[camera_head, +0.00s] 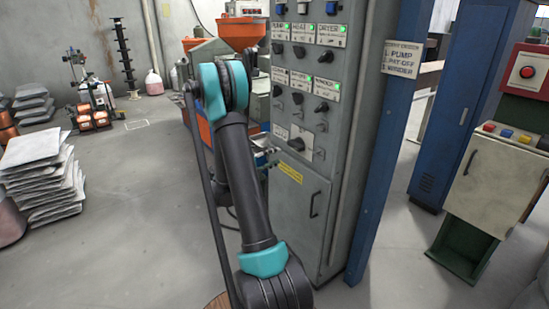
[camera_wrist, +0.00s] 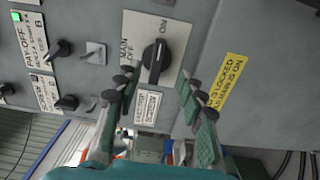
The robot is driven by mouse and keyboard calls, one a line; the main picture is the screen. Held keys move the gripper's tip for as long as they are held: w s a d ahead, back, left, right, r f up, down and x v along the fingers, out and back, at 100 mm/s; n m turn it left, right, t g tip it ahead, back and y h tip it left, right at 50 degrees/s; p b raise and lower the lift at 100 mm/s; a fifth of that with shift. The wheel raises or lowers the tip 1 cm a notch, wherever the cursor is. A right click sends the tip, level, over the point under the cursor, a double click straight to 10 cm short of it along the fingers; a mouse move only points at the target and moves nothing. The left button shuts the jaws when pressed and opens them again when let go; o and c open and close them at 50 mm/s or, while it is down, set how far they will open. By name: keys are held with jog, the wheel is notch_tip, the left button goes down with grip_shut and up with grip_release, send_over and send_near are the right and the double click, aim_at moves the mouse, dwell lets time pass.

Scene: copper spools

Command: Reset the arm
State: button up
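My gripper (camera_wrist: 158,98) is open and empty in the wrist view. Its two green-padded fingers stand apart, just below the black main switch knob (camera_wrist: 155,62) on its ON/OFF plate, and I see no contact with it. In the head view my arm (camera_head: 240,185) reaches forward to the left side of the grey control cabinet (camera_head: 312,215). The gripper there is mostly hidden behind the arm. The main switch (camera_head: 297,144) also shows there, on the cabinet's lower panel.
A yellow label (camera_wrist: 228,82) is right of the switch in the wrist view, with smaller knobs (camera_wrist: 60,50) left. A blue post (camera_head: 385,150) and green stand (camera_head: 468,238) stand right of the cabinet. Stacked bags (camera_head: 42,180) lie left; the floor (camera_head: 140,230) between is clear.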

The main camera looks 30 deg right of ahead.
jog(key=s+a+f+t+y, duration=0.1)
jog(key=s+a+f+y, duration=0.2)
jog(key=s+a+y, duration=0.6)
jog(key=s+a+f+t+y, duration=0.2)
jog(key=s+a+f+y, duration=0.2)
jog(key=s+a+y, duration=0.5)
jog(key=s+a, duration=0.3)
jog(key=a, duration=0.3)
jog(key=s+a, duration=0.3)
jog(key=a, duration=0.4)
jog(key=shift+s+a+f+m, duration=0.2)
jog(key=shift+s+m, duration=0.05)
jog(key=shift+m, duration=0.15)
jog(key=shift+c, duration=0.5)
